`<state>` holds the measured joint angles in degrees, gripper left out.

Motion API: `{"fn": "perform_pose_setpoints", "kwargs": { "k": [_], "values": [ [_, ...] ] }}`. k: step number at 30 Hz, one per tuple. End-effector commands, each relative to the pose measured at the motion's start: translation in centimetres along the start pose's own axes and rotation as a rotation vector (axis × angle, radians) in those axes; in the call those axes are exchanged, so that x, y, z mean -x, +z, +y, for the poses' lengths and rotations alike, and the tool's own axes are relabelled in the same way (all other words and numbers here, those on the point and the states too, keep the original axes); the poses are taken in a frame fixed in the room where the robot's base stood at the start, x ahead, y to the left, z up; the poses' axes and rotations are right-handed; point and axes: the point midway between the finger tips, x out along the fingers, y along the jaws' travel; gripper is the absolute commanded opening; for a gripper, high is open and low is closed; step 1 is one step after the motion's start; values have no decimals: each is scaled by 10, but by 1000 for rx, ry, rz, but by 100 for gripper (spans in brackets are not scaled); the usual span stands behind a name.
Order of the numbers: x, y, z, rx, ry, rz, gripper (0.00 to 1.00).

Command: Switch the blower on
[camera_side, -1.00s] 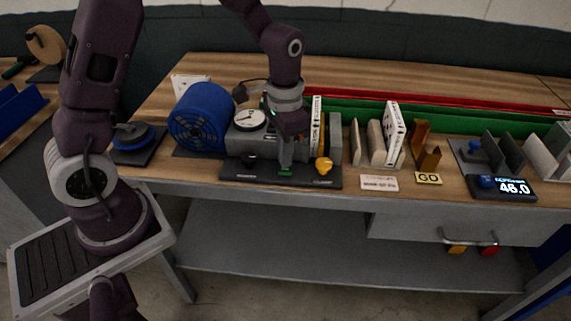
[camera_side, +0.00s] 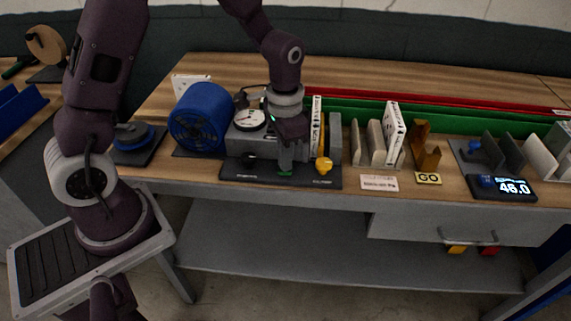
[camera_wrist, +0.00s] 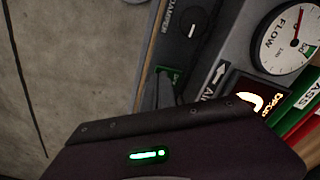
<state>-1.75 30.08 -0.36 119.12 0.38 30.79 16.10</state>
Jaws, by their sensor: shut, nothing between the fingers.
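The blower is a blue drum (camera_side: 200,118) at the left of the bench in the side view. A dark control strip (camera_side: 260,175) runs along the front of the grey unit beside it. My gripper (camera_side: 287,168) points down at the strip's middle, shut and empty. Its tips are at the small green switch (camera_side: 286,173), which also shows in the wrist view (camera_wrist: 176,75). My fingers partly hide the switch; I cannot tell its position or whether they touch it. The round flow gauge (camera_wrist: 288,38) has a red needle off to one side.
A black damper knob (camera_wrist: 190,22) is left of the switch in the side view, and a yellow clamp knob (camera_side: 323,165) is right of it. A lit drop display (camera_wrist: 252,97) is close to my gripper. Filter holders, a GO plate (camera_side: 428,178) and a 46.0 readout (camera_side: 512,187) stand further right.

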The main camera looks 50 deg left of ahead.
Motion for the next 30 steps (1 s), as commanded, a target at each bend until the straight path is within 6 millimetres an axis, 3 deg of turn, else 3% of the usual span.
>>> {"fn": "perform_pose_setpoints", "kwargs": {
  "k": [16, 30],
  "values": [
    [-5, 0, 0, 0, 0, 0, 0],
    [43, 0, 0, 0, -1, 3, 0]
  ]
}}
